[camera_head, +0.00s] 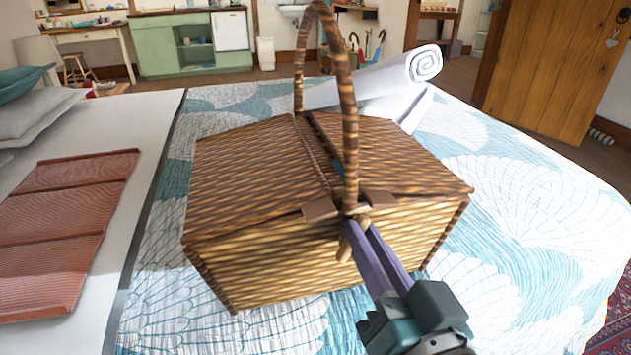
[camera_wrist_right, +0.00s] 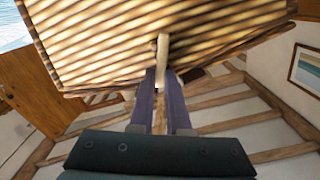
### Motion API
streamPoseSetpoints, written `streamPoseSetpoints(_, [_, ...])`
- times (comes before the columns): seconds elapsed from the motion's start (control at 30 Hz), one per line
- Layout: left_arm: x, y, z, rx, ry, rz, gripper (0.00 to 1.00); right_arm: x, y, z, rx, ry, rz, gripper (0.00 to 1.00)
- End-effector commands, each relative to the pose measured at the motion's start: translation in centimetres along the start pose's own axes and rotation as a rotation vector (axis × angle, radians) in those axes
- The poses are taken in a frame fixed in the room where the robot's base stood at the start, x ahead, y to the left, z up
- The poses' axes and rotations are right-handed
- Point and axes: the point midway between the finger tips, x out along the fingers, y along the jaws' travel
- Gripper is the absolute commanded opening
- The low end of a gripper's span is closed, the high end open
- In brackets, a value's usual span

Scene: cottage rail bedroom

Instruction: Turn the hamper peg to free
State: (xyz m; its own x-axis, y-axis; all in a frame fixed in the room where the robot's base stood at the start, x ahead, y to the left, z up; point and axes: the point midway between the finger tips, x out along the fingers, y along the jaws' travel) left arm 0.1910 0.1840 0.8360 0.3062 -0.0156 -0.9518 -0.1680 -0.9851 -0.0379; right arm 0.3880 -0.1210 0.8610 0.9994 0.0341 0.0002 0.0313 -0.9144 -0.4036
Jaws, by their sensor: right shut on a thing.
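The wicker hamper (camera_head: 290,262) stands on the bed with its two lids closed and its striped handle (camera_head: 350,130) upright. The small pale wooden peg (camera_head: 345,248) is at the middle of the hamper's front, just below two brown tabs (camera_head: 320,209). My right gripper (camera_head: 358,234) reaches in from the lower right, and its purple fingers are shut on the peg. In the right wrist view, the peg (camera_wrist_right: 163,50) stands upright between the fingertips, against the wicker wall. The fingers partly hide it in the head view. My left gripper is not in view.
A rolled white mat or towel (camera_head: 395,85) lies behind the hamper. A folded red-brown blanket (camera_head: 65,230) and pillows (camera_head: 35,105) are on the left. The patterned bedspread (camera_head: 530,230) is clear to the right. A wooden door (camera_head: 550,60) stands at the back right.

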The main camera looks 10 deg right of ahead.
Motion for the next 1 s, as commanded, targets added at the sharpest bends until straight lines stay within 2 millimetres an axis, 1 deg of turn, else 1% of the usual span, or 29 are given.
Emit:
streamPoseSetpoints(0.47, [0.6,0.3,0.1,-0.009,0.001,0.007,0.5,0.0,0.8,0.3,0.453,-0.001,0.0,0.0])
streamPoseSetpoints(0.8, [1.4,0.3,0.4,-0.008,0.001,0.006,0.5,0.0,1.3,0.7,0.773,-0.001,0.0,0.0])
streamPoseSetpoints(1.0, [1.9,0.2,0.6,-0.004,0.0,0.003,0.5,0.0,1.4,0.9,0.937,-0.001,0.0,0.0])
